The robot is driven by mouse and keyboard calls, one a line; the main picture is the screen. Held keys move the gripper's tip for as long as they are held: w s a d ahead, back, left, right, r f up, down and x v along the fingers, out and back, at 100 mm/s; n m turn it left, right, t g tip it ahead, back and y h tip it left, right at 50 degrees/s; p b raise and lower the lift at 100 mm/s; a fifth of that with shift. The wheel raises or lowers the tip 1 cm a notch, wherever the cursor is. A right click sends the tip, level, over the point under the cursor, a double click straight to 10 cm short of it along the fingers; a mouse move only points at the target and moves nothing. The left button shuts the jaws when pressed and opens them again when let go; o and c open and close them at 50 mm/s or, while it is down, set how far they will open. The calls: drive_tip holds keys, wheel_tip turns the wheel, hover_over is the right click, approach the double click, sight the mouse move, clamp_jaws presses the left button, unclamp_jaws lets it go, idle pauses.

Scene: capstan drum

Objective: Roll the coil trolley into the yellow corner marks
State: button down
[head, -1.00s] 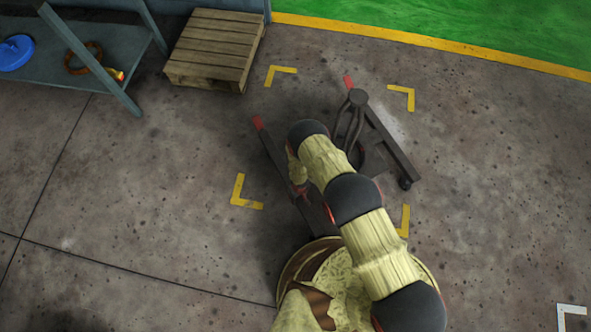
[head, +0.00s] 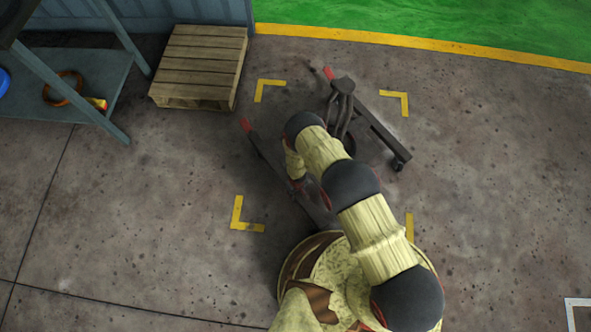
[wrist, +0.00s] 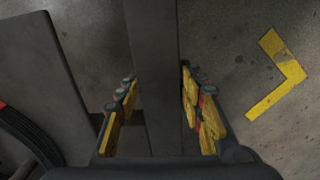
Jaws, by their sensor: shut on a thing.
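The coil trolley (head: 380,134) is a dark frame with two long rails and red rail ends. It stands askew among the yellow corner marks: back left (head: 262,89), back right (head: 403,101), front left (head: 237,218) and front right (head: 409,226). One red end pokes past the back line between the marks; the other is about at the left line. My arm covers the trolley's middle. In the wrist view my gripper (wrist: 160,98) has its yellow-padded fingers on both sides of a dark trolley bar (wrist: 152,45), shut on it. A yellow mark (wrist: 290,72) lies to the right.
A wooden pallet (head: 200,62) stands behind and left of the marks. A blue-grey shelf (head: 85,65) is at the far left. A yellow floor line (head: 420,44) borders green floor at the back. Floor to the right is clear.

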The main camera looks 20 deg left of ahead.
drive_tip(key=shift+s+a, duration=0.1)
drive_tip(key=shift+a, duration=0.15)
drive_tip(key=shift+m, duration=0.4)
drive_tip(key=m, duration=0.6)
drive_tip(key=shift+s+d, duration=0.15)
drive_tip(key=shift+s, duration=0.1)
drive_tip(key=c, duration=2.2)
unclamp_jaws()
drive_tip(key=m, duration=0.3)
drive_tip(key=shift+d+f, duration=0.1)
drive_tip(key=shift+o, duration=0.2)
drive_tip(key=shift+d, duration=0.15)
drive_tip(key=shift+s+d, duration=0.15)
drive_tip(key=shift+c, duration=0.2)
drive_tip(key=o, duration=2.2)
drive_tip(key=shift+w+a, duration=0.2)
drive_tip(key=shift+a, duration=0.05)
